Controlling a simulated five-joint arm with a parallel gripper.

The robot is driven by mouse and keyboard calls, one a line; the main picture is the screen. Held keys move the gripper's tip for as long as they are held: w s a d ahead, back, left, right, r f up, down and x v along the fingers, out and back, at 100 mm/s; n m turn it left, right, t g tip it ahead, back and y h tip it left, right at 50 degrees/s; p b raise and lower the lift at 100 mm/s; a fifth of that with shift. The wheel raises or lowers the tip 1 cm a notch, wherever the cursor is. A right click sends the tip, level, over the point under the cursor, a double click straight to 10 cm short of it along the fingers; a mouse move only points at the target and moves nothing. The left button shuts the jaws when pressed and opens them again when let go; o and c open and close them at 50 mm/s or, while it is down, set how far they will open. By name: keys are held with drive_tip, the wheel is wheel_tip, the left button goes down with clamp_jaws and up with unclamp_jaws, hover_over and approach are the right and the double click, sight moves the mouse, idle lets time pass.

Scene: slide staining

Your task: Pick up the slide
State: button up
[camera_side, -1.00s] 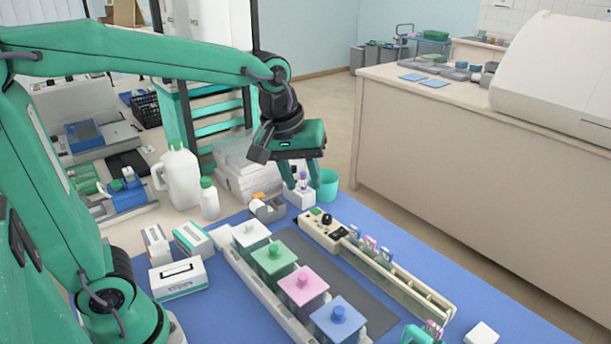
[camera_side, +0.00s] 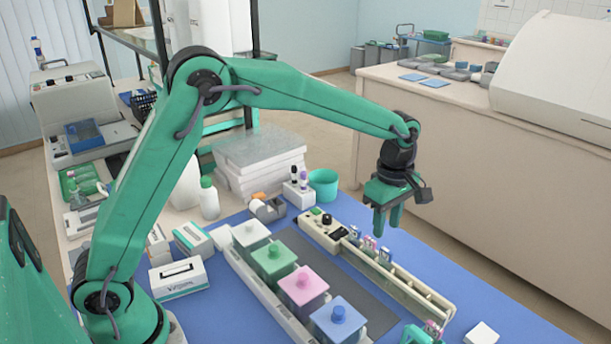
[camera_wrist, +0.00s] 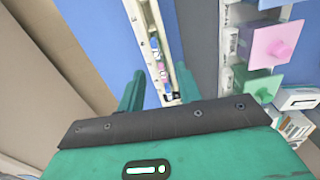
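Several slides with pink and blue ends (camera_side: 370,243) stand upright in the far part of a long narrow cream trough (camera_side: 412,283). In the wrist view, the slides (camera_wrist: 160,66) show in the trough between my fingers. My gripper (camera_side: 387,226) points down, above and close to the slides. Its two fingers are spread apart in the wrist view (camera_wrist: 158,74), with no slide visibly held. Their exact height above the slides is hard to judge. More pink-ended slides (camera_side: 433,327) stand in a green holder at the near edge of the side view.
A row of lidded jars, white (camera_side: 251,233), green (camera_side: 273,257), pink (camera_side: 303,285) and blue (camera_side: 339,316), stands left of the trough. A control box (camera_side: 320,225) sits at its far end. A teal cup (camera_side: 323,183) stands behind.

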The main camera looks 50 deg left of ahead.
sight(387, 250)
drive_tip(key=shift+w+d+f+n, duration=0.3)
drive_tip(key=shift+f, duration=0.2)
drive_tip(key=shift+d+f, duration=0.1)
drive_tip(key=shift+f, duration=3.8)
clamp_jaws()
